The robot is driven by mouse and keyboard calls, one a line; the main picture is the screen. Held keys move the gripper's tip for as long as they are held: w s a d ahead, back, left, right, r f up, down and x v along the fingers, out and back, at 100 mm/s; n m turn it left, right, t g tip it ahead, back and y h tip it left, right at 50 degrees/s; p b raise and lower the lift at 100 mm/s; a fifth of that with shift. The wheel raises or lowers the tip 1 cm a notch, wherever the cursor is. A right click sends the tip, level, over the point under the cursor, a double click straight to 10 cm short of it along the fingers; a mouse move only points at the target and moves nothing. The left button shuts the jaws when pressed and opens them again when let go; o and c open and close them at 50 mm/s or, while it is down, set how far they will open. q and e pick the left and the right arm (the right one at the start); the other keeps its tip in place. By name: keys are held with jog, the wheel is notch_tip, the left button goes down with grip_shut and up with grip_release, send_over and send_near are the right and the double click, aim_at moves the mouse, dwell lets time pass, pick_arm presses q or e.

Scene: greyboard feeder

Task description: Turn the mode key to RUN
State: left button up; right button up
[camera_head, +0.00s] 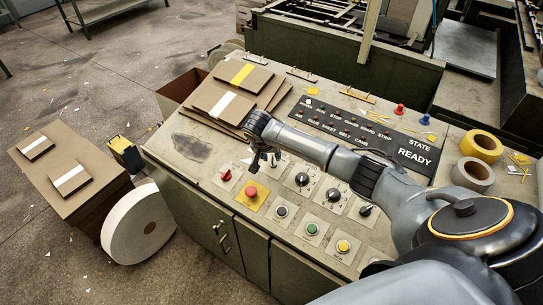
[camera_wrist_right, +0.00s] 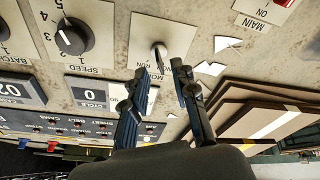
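The mode key (camera_wrist_right: 159,48) is a small dark switch on a pale plate in the right wrist view. Its label starts with "MO"; the rest is partly covered by my fingers, so I cannot read which position the key points to. My right gripper (camera_wrist_right: 160,68) is open, its two dark fingers apart, with the key just beyond and between the fingertips. I see no contact with the key. In the head view my right gripper (camera_head: 265,160) hangs over the panel's upper left controls and mostly hides the key. My left gripper is not in view.
The red MAIN switch (camera_head: 227,175) and red emergency button (camera_head: 251,191) sit near the gripper. The speed knob (camera_head: 302,179) is beside it. Stacked greyboards (camera_head: 228,103) lie close behind. The status panel (camera_head: 418,154) reads READY. Tape rolls (camera_head: 480,145) stand at the right.

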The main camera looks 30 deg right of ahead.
aim_at(273, 162)
jog(key=shift+x, duration=1.15)
jog(key=shift+c, duration=0.5)
grip_shut()
